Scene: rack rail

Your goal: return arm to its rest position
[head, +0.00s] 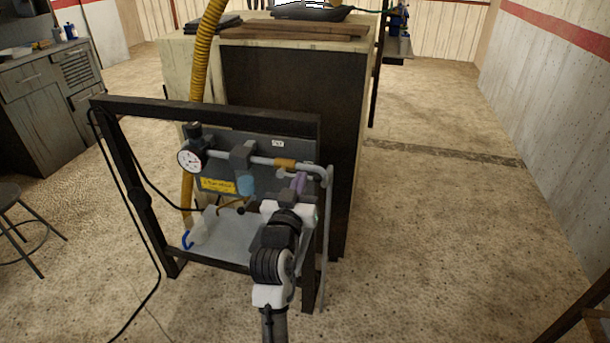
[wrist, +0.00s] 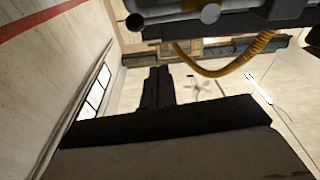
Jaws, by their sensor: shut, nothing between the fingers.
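My arm (head: 272,265) reaches up from the bottom of the head view to the right part of a dark metal rack frame. Its white and black wrist covers part of the rack, and the fingertips are hard to make out there. In the wrist view my gripper (wrist: 157,75) shows as two dark fingers close together, shut and empty. The rack's grey back panel (head: 225,165) carries a pipe rail (head: 262,160) with an orange band.
The rack holds a round gauge (head: 190,159), a light blue piece (head: 247,186) and a yellow label (head: 217,185). A yellow hose (head: 204,60) rises behind it. A workbench (head: 340,150) stands behind. A stool (head: 20,225) is at left.

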